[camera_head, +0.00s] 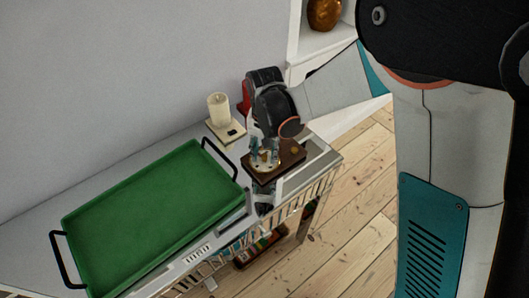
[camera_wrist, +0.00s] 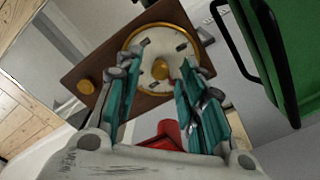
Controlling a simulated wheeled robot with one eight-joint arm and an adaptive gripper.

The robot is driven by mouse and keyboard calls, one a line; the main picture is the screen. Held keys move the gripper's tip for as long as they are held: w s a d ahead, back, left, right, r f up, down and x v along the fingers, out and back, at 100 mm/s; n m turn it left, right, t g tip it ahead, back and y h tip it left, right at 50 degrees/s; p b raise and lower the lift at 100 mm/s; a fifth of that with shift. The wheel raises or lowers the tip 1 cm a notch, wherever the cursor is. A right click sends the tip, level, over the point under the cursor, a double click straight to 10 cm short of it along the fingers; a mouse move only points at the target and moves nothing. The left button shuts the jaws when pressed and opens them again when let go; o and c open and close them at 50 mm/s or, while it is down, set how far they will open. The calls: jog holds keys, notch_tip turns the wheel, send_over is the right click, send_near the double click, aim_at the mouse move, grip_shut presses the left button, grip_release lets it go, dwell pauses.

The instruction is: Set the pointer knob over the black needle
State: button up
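A round dial (camera_wrist: 149,78) with a pale face and brass rim sits on a dark brown wooden board (camera_wrist: 112,68); the board also shows in the head view (camera_head: 291,160). A brass knob (camera_wrist: 160,69), seemingly the pointer knob, stands at the dial's middle. Small dark marks (camera_wrist: 181,46) show on the face; I cannot tell which is the black needle, and fingers cover part of the dial. My gripper (camera_wrist: 163,74) is open, its teal fingers on either side of the brass knob with gaps. In the head view my gripper (camera_head: 264,156) is over the board.
A second brass knob (camera_wrist: 86,86) is on the board beside the dial. A green tray (camera_head: 150,215) with black handles fills the left of the table. Bare floorboards (camera_head: 350,220) lie right.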

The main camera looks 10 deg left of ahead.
aim_at(265, 155)
notch_tip(265, 155, up, 11)
dwell(0.3)
dwell(0.4)
